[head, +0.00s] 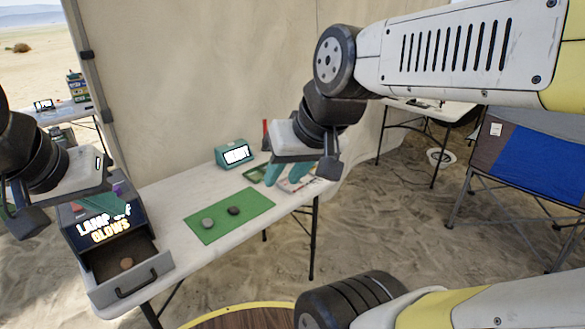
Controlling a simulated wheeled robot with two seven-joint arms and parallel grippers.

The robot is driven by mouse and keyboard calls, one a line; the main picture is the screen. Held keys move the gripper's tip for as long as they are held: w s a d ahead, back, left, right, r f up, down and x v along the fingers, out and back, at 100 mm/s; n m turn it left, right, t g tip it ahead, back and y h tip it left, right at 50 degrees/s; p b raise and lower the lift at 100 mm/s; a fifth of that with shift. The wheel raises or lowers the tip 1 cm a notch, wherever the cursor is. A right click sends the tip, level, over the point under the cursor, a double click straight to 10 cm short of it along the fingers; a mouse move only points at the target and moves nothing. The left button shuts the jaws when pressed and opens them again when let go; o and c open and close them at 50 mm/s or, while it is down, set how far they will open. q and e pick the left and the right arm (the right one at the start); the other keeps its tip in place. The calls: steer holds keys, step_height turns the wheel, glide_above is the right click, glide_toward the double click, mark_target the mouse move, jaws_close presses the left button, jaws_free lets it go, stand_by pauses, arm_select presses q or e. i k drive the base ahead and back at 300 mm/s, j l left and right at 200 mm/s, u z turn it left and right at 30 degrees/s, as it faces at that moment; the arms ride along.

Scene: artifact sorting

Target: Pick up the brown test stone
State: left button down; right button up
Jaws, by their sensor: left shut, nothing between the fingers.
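A small brown stone (126,263) lies inside the open drawer (158,268) of the dark box with a lit sign. My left gripper (98,204) is at the left, over the top of that box and above and behind the drawer. It is shut and holds nothing. My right gripper (286,174) hangs over the far right part of the table, away from the brown stone. Its two teal fingers look spread apart, with nothing seen between them.
A green mat (219,228) on the white table (165,194) carries a grey stone (208,223) and a dark stone (233,211). A teal sign box (235,153) and a green tray (254,174) stand behind.

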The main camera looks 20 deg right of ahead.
mark_target(126, 264)
steer(key=z, duration=0.45)
steer(key=i+j+u, duration=0.15)
steer(key=u, duration=1.15)
